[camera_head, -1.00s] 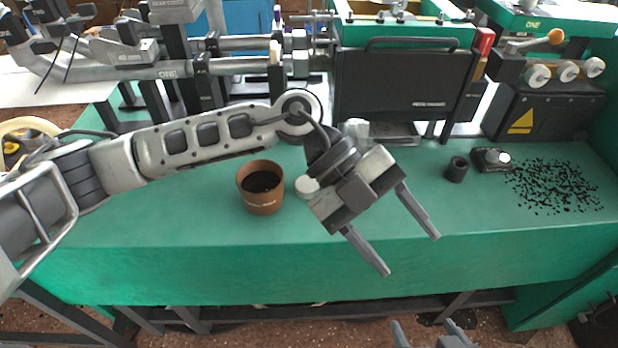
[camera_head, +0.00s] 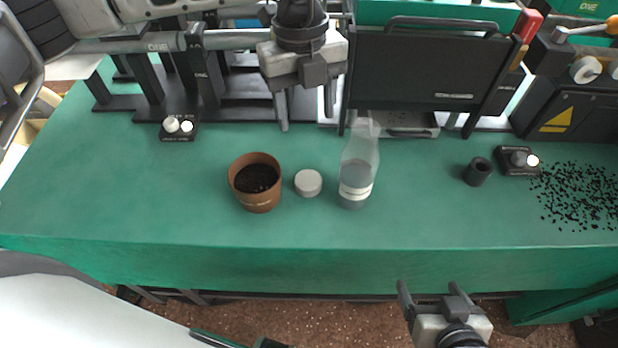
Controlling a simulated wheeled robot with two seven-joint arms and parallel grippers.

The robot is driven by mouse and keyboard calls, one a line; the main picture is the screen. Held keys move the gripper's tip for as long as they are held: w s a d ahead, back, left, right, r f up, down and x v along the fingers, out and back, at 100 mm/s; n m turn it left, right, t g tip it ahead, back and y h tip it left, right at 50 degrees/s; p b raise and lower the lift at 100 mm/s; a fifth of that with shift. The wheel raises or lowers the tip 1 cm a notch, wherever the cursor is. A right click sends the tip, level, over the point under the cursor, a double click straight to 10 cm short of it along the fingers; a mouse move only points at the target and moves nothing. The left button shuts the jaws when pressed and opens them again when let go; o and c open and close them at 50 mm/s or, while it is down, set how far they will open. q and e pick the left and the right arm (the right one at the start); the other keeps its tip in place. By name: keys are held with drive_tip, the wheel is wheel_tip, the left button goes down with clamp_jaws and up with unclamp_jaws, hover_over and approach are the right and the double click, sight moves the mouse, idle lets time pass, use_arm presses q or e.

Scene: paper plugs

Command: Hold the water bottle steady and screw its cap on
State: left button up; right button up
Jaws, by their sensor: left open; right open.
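A clear water bottle (camera_head: 359,168) with a pale band stands upright on the green table, its top uncapped as far as I can see. A round whitish cap (camera_head: 308,183) lies on the table just left of the bottle, apart from it. My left gripper (camera_head: 307,122) is open and empty, fingers pointing down, above and behind the cap and left of the bottle's top. My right gripper (camera_head: 432,288) is open and empty, low in front of the table's front edge, to the right of the bottle.
A brown pot of dark soil (camera_head: 256,182) stands close left of the cap. A small black cylinder (camera_head: 478,172), a knob box (camera_head: 519,161) and scattered black bits (camera_head: 582,196) are at right. Another knob box (camera_head: 179,128) is at back left. Machinery lines the back. The front left table is clear.

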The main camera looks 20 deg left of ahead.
use_arm(q)
hover_over(308, 179)
drive_tip(key=f, duration=0.6)
drive_tip(key=f+p, duration=0.1)
drive_tip(key=f, duration=0.2)
drive_tip(key=shift+w+f, duration=0.15)
drive_tip(key=shift+w, duration=0.15)
drive_tip(key=shift+f, duration=0.4)
drive_tip(key=f, duration=0.2)
drive_tip(key=f+p, duration=0.1)
drive_tip(key=f, duration=0.1)
drive_tip(key=shift+s, duration=0.3)
drive_tip(key=shift+f, duration=0.55)
drive_tip(key=c, duration=0.8)
drive_tip(key=shift+o, duration=0.2)
